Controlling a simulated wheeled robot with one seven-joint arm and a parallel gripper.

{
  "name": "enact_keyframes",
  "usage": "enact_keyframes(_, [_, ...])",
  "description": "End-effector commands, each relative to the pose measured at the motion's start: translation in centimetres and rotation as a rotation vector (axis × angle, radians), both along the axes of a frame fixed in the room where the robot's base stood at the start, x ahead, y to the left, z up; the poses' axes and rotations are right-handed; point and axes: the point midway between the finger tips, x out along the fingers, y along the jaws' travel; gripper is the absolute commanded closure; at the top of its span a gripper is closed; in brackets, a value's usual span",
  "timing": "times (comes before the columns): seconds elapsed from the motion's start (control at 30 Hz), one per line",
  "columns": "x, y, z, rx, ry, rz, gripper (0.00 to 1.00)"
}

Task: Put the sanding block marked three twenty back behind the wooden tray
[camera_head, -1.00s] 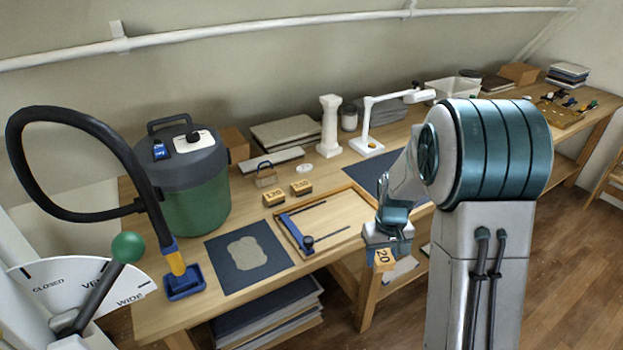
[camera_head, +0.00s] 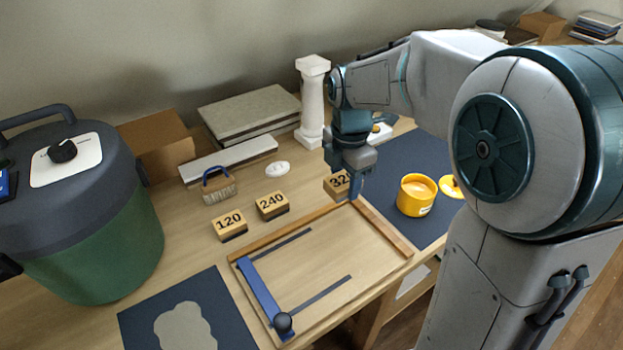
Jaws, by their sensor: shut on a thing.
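The sanding block marked 320 (camera_head: 336,187) is between the jaws of my gripper (camera_head: 350,180), which partly hide its label. It is at the back right corner of the wooden tray (camera_head: 400,246), just behind the tray's back rail. I cannot tell whether it touches the table. The blocks marked 120 (camera_head: 229,226) and 240 (camera_head: 272,206) stand behind the same rail, to the left, in a row toward the held block. The tray holds a blue bar with a dark knob (camera_head: 283,322).
A white column (camera_head: 312,100) stands behind my gripper. A brush (camera_head: 219,187) and a white disc (camera_head: 277,169) lie behind the blocks. A yellow pot (camera_head: 416,195) is on the dark mat to the right. A green canister (camera_head: 95,230) stands at left.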

Motion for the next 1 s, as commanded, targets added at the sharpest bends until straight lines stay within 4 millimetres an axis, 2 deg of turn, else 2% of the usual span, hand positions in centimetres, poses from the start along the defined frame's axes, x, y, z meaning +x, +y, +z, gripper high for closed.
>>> enact_keyframes(0.17, [0.5, 0.7, -0.4, -0.002, 0.001, 0.053, 0.76])
enact_keyframes(0.7, [8.3, 5.8, -6.1, -0.002, 0.002, 0.045, 0.76])
enact_keyframes(0.83, [9.2, 6.4, -6.8, -0.001, 0.002, 0.044, 0.76])
enact_keyframes(1.0, [9.5, 6.6, -7.6, 0.000, 0.001, 0.044, 0.76])
